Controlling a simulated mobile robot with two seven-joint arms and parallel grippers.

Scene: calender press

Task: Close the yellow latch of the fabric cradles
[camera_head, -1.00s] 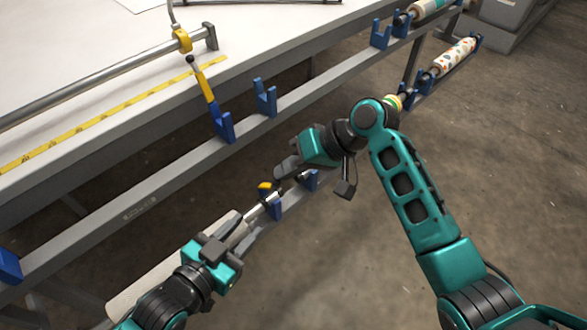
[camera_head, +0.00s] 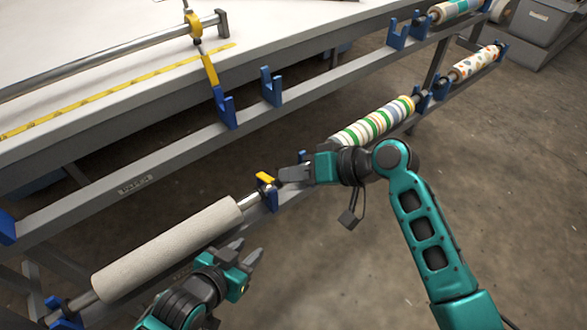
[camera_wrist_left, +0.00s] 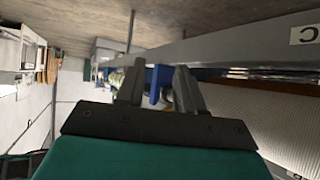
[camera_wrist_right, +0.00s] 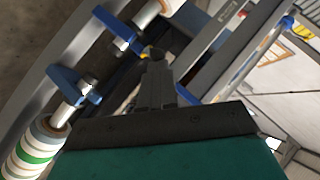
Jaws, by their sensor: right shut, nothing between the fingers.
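A yellow latch (camera_head: 265,178) sits on top of a blue fabric cradle (camera_head: 271,198) on the lower rail, by the shaft end of a plain beige roll (camera_head: 170,250). My right gripper (camera_head: 284,176) is shut and empty, just right of the latch; I cannot tell whether they touch. In the right wrist view its fingers (camera_wrist_right: 155,65) hide most of the latch. My left gripper (camera_head: 246,251) is open and empty, below the roll's right end and apart from it; its spread fingers show in the left wrist view (camera_wrist_left: 158,90).
A raised yellow arm (camera_head: 210,70) stands at an upper-rail cradle (camera_head: 227,108). A striped roll (camera_head: 372,122) lies right of my right gripper, and a patterned roll (camera_head: 474,62) lies beyond. The white table (camera_head: 100,50) borders the rails. The floor in front is clear.

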